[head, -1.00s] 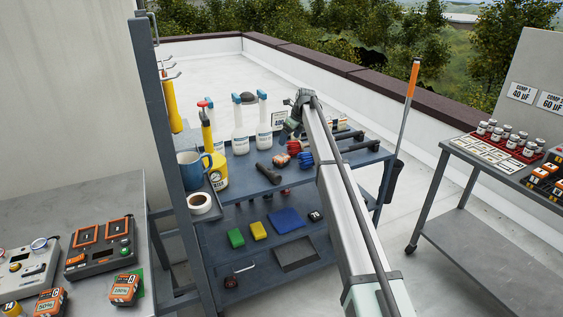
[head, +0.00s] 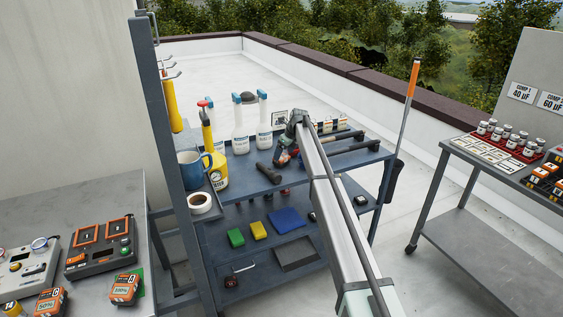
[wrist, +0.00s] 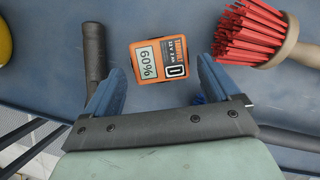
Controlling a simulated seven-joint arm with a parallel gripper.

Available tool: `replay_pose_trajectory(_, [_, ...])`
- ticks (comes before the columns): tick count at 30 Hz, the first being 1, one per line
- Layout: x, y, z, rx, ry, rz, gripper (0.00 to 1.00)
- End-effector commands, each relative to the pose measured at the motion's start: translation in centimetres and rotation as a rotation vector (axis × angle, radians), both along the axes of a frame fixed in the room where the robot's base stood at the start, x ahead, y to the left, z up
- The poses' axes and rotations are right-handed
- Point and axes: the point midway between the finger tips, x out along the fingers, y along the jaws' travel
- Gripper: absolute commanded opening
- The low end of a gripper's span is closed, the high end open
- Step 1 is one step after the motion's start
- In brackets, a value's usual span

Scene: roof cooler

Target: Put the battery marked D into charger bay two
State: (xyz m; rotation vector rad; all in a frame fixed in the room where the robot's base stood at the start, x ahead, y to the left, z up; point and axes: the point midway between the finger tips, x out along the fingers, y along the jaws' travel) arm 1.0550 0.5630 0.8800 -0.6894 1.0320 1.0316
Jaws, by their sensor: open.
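The orange and grey battery marked D (wrist: 160,60), its display reading 60%, lies on the blue shelf (wrist: 40,85) in the wrist view. My gripper (wrist: 158,72) is open, its blue fingers on either side of the battery's near end, not visibly touching it. The dark charger (head: 100,261) with two orange-framed bays is on the left bench. Both bays look empty; their numbers are too small to read.
A red brush (wrist: 252,32) lies close right of the battery; a dark-handled tool (wrist: 95,55) lies to its left. Spray bottles (head: 240,130) stand behind. A grey post (head: 170,140) rises between cart and bench. Other batteries, one marked A (head: 124,288), sit near the charger.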

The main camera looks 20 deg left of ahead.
Motion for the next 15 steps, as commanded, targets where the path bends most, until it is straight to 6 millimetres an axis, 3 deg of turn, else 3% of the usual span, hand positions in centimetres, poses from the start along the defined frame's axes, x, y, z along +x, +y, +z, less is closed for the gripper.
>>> replay_pose_trajectory(7, [0.4, 1.0, -3.2, 0.000, 0.001, 0.000, 0.89])
replay_pose_trajectory(15, [0.5, 1.2, -3.9, 0.000, 0.000, 0.000, 0.89])
